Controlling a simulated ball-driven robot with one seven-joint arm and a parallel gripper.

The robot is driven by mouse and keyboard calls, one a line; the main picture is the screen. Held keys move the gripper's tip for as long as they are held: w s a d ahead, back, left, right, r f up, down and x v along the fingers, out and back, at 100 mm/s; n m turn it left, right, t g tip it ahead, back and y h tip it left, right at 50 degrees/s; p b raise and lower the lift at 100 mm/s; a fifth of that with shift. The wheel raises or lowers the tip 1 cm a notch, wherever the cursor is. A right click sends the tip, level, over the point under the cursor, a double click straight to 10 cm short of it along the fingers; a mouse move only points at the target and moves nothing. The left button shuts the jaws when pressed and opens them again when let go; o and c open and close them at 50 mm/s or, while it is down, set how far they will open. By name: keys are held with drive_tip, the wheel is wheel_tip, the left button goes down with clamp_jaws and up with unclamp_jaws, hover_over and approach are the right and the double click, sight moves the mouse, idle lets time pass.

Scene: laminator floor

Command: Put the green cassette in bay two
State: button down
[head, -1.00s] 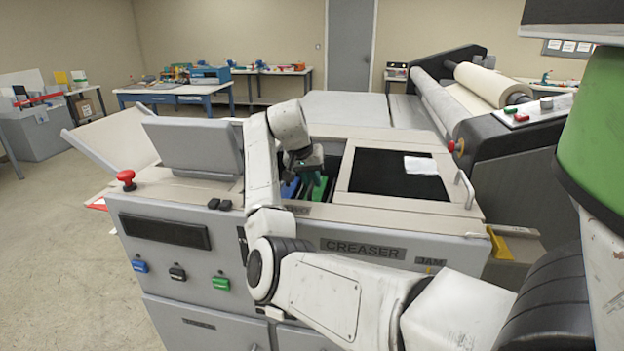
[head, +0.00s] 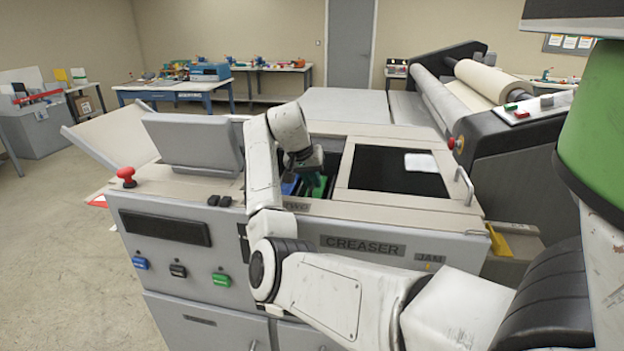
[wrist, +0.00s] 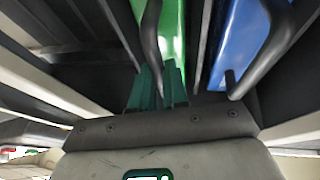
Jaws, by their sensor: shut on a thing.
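The green cassette (head: 318,188) stands in the open well of the creaser (head: 362,247), and its green body shows in the wrist view (wrist: 173,28). My gripper (head: 312,172) reaches down into the well from above. In the wrist view its teal fingers (wrist: 158,84) are shut on the green cassette near its dark curved handle. The exact contact is partly hidden. A blue cassette (wrist: 236,40) with its own dark handle stands to the right in the wrist view, and left of the green one in the head view (head: 290,187). I cannot tell how deeply the green cassette is seated.
Dark dividers (wrist: 205,40) stand close beside the cassettes. A framed dark panel (head: 395,178) lies right of the well, and a raised grey cover (head: 192,143) stands left. A red stop button (head: 126,174) sits at the left corner. Floor is clear at left.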

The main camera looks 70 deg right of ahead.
drive_tip(key=shift+f, duration=0.15)
drive_tip(key=c, duration=1.1)
unclamp_jaws()
drive_tip(key=shift+o, duration=0.2)
drive_tip(key=b+v, duration=0.2)
drive_tip(key=v, duration=0.8)
drive_tip(key=shift+a+r, duration=0.2)
drive_tip(key=shift+r, duration=0.15)
drive_tip(key=shift+w, duration=0.1)
